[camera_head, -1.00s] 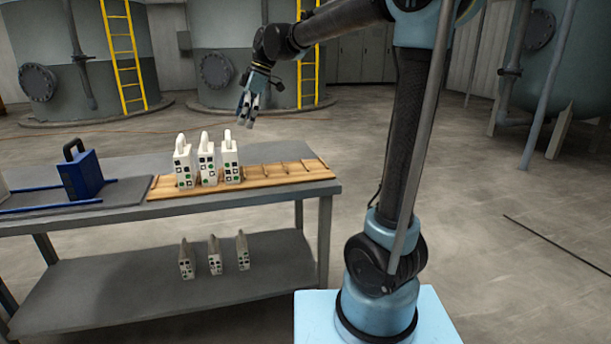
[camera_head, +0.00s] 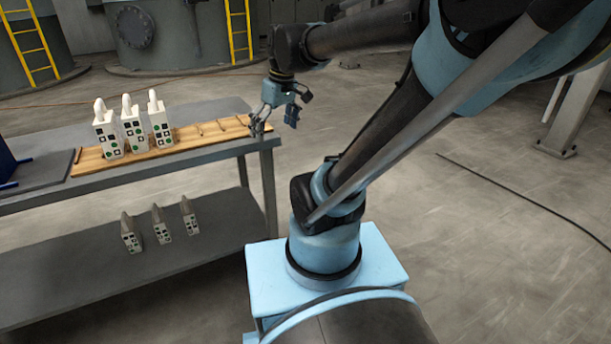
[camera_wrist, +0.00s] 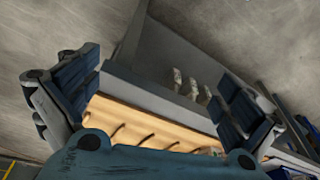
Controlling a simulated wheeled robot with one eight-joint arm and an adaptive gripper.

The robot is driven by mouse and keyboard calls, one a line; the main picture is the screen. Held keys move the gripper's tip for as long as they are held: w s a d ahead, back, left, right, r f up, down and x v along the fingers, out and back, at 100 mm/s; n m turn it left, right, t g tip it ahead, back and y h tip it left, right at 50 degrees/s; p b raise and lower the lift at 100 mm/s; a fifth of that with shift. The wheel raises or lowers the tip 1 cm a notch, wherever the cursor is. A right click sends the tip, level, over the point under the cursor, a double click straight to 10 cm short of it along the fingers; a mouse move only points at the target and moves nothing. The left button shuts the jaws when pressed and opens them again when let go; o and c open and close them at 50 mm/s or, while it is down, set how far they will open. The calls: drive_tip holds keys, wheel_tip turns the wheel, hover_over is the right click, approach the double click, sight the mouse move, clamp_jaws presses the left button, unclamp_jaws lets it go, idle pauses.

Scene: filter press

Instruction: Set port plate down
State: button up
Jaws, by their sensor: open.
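Three white port plates with looped handles and dark and green ports stand upright side by side on the left part of a slotted wooden rack; the middle plate (camera_head: 132,122) is one of them. The rack (camera_head: 215,133) lies on the grey table top, and its right slots are empty. My gripper (camera_head: 277,122) is open and empty by the right end of the rack, near the table's corner. In the wrist view its two spread fingers (camera_wrist: 160,100) frame the rack (camera_wrist: 150,125). Whether a fingertip touches the rack, I cannot tell.
Three more plates (camera_head: 160,224) stand on the lower shelf (camera_head: 90,275); they also show in the wrist view (camera_wrist: 185,82). A blue part (camera_head: 6,165) is at the table's left. Open floor lies right of the table. Tanks with yellow ladders stand behind.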

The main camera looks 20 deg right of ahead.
drive_tip(key=s+d+f+m+h, duration=0.1)
drive_tip(key=s+d+f+m, duration=0.5)
drive_tip(key=s+f, duration=0.3)
wheel_tip(320, 180, down, 2)
drive_tip(key=shift+d+f+m+t+h, duration=0.1)
drive_tip(key=shift+d+m+t+h, duration=0.2)
drive_tip(key=shift+d, duration=0.25)
